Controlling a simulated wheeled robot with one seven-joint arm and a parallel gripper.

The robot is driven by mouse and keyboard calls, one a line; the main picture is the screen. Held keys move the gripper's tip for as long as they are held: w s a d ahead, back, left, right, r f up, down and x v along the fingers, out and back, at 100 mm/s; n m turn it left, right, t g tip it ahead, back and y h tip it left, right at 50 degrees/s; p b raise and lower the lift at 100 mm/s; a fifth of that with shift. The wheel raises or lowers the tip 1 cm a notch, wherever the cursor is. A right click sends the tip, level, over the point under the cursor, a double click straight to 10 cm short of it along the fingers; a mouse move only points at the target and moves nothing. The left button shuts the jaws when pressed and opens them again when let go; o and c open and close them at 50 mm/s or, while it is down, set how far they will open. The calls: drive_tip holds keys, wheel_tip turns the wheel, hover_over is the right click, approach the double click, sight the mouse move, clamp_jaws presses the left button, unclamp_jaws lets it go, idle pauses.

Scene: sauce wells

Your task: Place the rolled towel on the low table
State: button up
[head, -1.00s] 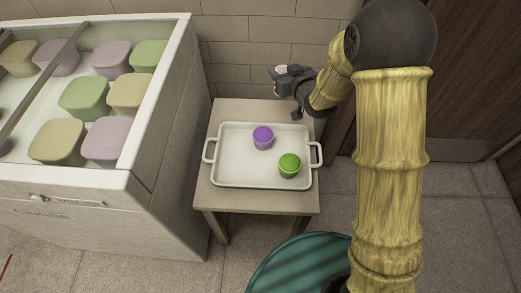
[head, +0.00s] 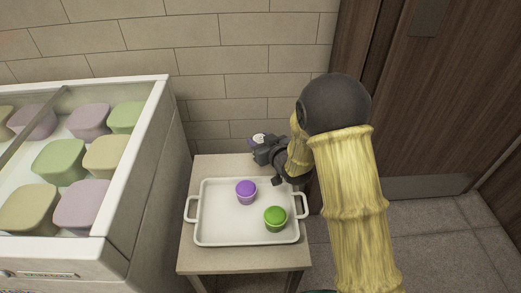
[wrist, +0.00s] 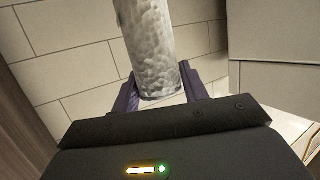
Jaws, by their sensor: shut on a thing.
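The rolled towel (wrist: 150,45) is a pale grey, dimpled cylinder in the wrist view, and its upper end runs out of the picture. My gripper (wrist: 163,98) is shut on its lower part, with a dark finger on each side. In the head view my gripper (head: 264,150) is at the back edge of the low table (head: 215,168), by the wall. Only a small pale end of the towel (head: 258,139) shows there. The low table is beige and square-topped.
A white two-handled tray (head: 215,228) covers much of the table. It holds a purple-topped cup (head: 246,192) and a green-topped cup (head: 275,218). A narrow strip of tabletop is bare behind the tray. A white cabinet (head: 150,200) with several pastel tubs stands left; a door (head: 430,100) is right.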

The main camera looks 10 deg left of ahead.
drive_tip(key=shift+f+b, duration=0.55)
drive_tip(key=shift+f, duration=1.25)
drive_tip(key=shift+f, duration=0.2)
drive_tip(key=o, duration=1)
drive_tip(key=shift+r, duration=0.15)
drive_tip(key=shift+s+d+r, duration=0.1)
drive_tip(key=shift+d, duration=0.05)
drive_tip(key=p+v, duration=0.2)
drive_tip(key=v, duration=0.9)
drive_tip(key=shift+s, duration=0.3)
